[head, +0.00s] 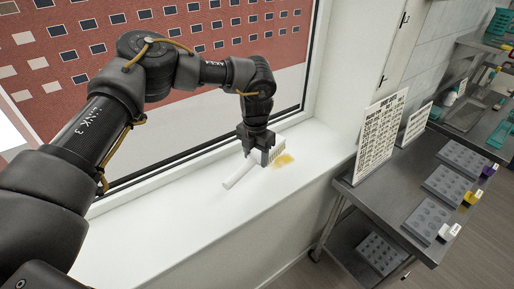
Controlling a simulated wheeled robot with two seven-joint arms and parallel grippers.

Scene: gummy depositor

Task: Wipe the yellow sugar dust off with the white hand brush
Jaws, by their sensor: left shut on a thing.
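The white hand brush (240,173) is on or just above the white window sill, its handle pointing toward the lower left. My left gripper (262,157) points down and is shut on the brush near its head, hiding part of it. The yellow sugar dust (283,159) is a small patch on the sill, right beside the brush head on its right. I cannot tell whether the bristles touch the dust. My right gripper is not in view.
The white sill (200,221) is otherwise bare, with the window frame behind it. To the right stands a metal table (367,199) with grey moulds (444,185) and an upright printed sign (379,135). A further bench with trays is at the upper right.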

